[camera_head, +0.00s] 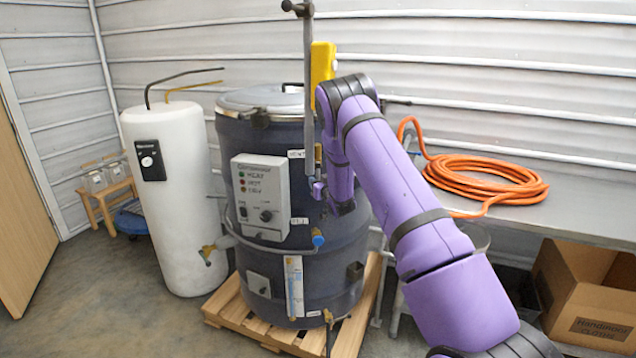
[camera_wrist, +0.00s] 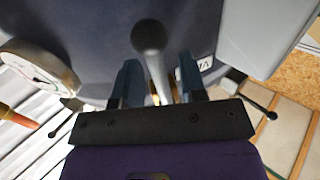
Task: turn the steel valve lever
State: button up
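The steel valve lever (camera_wrist: 157,70) shows in the wrist view as a grey rod with a round ball knob at its end. My gripper (camera_wrist: 160,80) has its two dark blue fingers apart, one on each side of the rod. A gap shows between each finger and the rod, so it is not clamped. In the head view my gripper (camera_head: 318,188) is at the front right of the dark drum (camera_head: 335,255), near its upper half. I cannot clearly make out the lever there; my purple arm covers much of that side.
A grey control box (camera_head: 262,197) is on the drum, left of my gripper. A tall upright steel bar (camera_head: 308,80) rises close by. A white tank (camera_head: 178,215) stands left. An orange hose (camera_head: 485,180) lies on the bench at right; a cardboard box (camera_head: 590,295) is below.

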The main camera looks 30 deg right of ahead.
jog(key=shift+w, duration=0.2)
grip_shut()
jog(key=shift+d, duration=0.1)
jog(key=s+d+r+n+g+h, duration=0.2)
jog(key=d+r+n, duration=0.3)
jog(key=n, duration=1)
jog(key=shift+d+r+n+g+h, duration=0.25)
jog(key=shift+r+n+g+h, duration=0.05)
jog(key=shift+r+n+g, duration=0.1)
dwell(0.3)
jog(key=shift+r, duration=0.1)
